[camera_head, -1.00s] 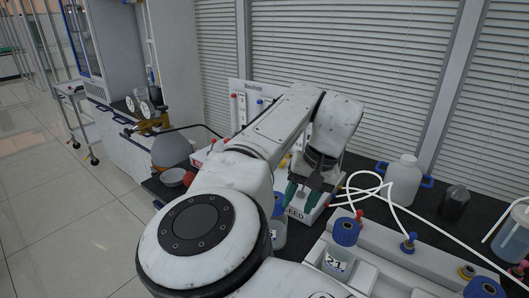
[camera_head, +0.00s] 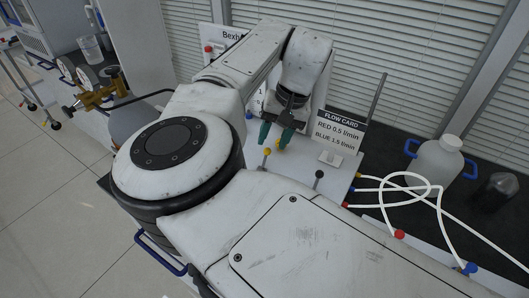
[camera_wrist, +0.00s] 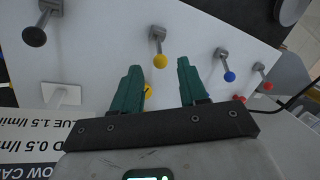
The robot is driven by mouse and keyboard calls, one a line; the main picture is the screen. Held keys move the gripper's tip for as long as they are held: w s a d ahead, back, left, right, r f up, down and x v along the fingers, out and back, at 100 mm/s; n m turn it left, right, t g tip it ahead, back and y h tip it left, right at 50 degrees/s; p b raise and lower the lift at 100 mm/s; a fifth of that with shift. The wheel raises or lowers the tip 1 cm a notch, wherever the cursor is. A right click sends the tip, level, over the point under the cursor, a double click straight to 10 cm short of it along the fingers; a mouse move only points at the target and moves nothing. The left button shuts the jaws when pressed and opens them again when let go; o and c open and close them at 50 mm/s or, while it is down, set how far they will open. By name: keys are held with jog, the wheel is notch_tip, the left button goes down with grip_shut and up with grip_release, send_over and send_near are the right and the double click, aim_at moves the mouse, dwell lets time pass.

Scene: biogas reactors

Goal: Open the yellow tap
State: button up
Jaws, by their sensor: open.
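The yellow tap (camera_wrist: 159,61) is a short grey lever with a yellow ball end on a white panel. In the wrist view its ball shows between and slightly beyond the fingertips of my gripper (camera_wrist: 158,67). In the head view the yellow ball (camera_head: 267,151) is just below the green fingertips of my gripper (camera_head: 273,144). The jaws are open and empty. I cannot tell how far the fingertips stand from the ball. A second yellow part (camera_wrist: 148,91) shows between the fingers, partly hidden.
Beside it are a blue tap (camera_wrist: 229,77), a red tap (camera_wrist: 267,85) and a black tap (camera_wrist: 34,36). A flow card (camera_head: 340,131) stands on the panel. White tubes (camera_head: 415,190) and a white bottle (camera_head: 437,160) are at right. A brass valve (camera_head: 98,95) is at left.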

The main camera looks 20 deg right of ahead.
aim_at(268, 151)
jog(key=x, duration=0.7)
jog(key=shift+f, duration=0.15)
grip_shut()
